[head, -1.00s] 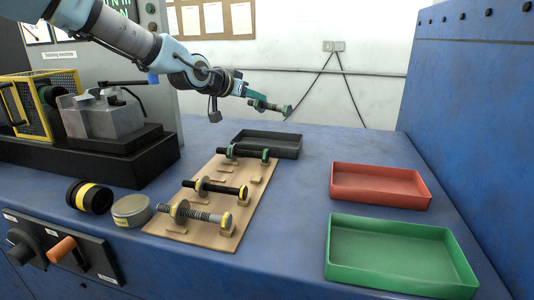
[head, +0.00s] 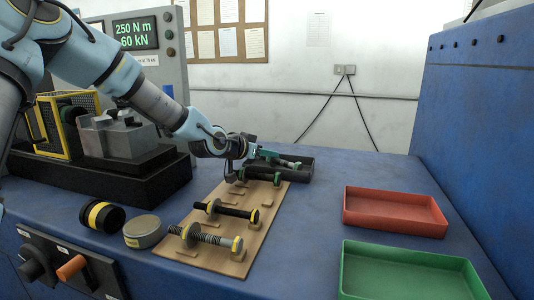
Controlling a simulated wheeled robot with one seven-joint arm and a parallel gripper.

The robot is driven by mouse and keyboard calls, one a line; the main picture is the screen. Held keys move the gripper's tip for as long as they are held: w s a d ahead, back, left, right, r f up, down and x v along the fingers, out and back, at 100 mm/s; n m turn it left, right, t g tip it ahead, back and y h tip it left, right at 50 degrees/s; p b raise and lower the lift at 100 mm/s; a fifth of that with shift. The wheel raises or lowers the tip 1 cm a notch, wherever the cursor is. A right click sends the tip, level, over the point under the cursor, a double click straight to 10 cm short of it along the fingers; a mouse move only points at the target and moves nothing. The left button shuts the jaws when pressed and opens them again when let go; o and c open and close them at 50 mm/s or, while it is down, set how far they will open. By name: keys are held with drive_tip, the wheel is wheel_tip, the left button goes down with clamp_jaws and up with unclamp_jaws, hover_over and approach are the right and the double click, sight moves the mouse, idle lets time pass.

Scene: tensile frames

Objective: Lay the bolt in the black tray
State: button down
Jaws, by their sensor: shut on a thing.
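My gripper (head: 272,156) is shut on a grey bolt (head: 288,163) with green at its end. The bolt is at the black tray (head: 305,172), over or within its left part. I cannot tell whether it touches the tray floor. The black tray lies at the back of the blue bench, partly hidden by my gripper and the bolt. My wrist hangs just above the far end of the wooden board.
The wooden board (head: 240,243) bears a black bolt with green ends (head: 262,176), a black bolt with yellow (head: 228,210) and a grey threaded bolt with yellow (head: 210,237). Red (head: 395,227) and green (head: 410,258) trays stand right. A testing machine (head: 125,145) stands left.

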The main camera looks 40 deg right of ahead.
drive_tip(key=shift+a+f+b, duration=0.1)
drive_tip(key=shift+f+b, duration=0.35)
drive_tip(key=shift+f, duration=0.25)
drive_tip(key=c, duration=0.8)
unclamp_jaws()
drive_tip(key=shift+s+a+f, duration=0.1)
drive_tip(key=shift+f, duration=0.15)
drive_tip(key=shift+o, duration=0.6)
drive_tip(key=shift+r, duration=0.15)
drive_tip(key=shift+r+p, duration=0.4)
drive_tip(key=shift+a+r, duration=0.2)
drive_tip(key=shift+a, duration=0.1)
drive_tip(key=v, duration=0.7)
drive_tip(key=r+v, duration=0.1)
drive_tip(key=v, duration=0.3)
drive_tip(key=shift+p, duration=0.3)
